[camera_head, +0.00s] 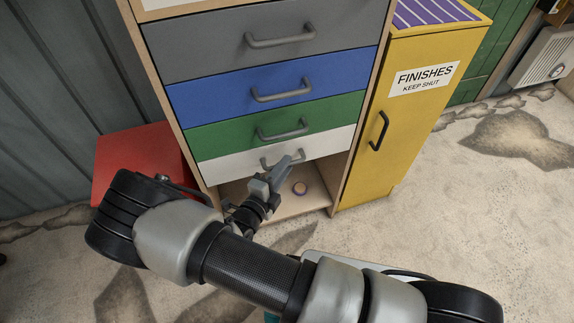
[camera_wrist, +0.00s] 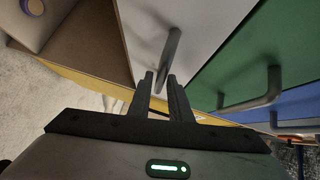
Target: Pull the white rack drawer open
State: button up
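The white drawer (camera_head: 325,142) is the lowest drawer of the rack, and its front looks flush with the drawers above. Its grey bar handle (camera_head: 268,162) is partly hidden behind my gripper (camera_head: 287,165). In the wrist view the white drawer front (camera_wrist: 200,25) fills the upper middle, and its handle (camera_wrist: 171,48) runs down toward my gripper (camera_wrist: 160,78). The two dark fingertips are apart, one on each side of the handle's near part. A small gap seems to show between fingers and bar, so the gripper looks open around the handle.
Green (camera_head: 230,132), blue (camera_head: 215,97) and grey (camera_head: 220,47) drawers are above. An open shelf (camera_head: 318,196) below holds a small round purple-rimmed item (camera_head: 300,188). A yellow cabinet (camera_head: 400,130) stands right, a red box (camera_head: 140,160) left. The floor in front is clear.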

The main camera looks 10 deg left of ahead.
jog(key=shift+x, duration=0.95)
jog(key=shift+c, duration=0.3)
grip_shut()
jog(key=s+d+p, duration=0.2)
jog(key=s+d, duration=0.4)
jog(key=s, duration=0.4)
jog(key=s+d+p, duration=0.2)
jog(key=s+d, duration=0.4)
jog(key=s, duration=0.4)
jog(key=shift+d, duration=0.15)
jog(key=shift+s, duration=0.1)
jog(key=shift+o, duration=0.3)
grip_release()
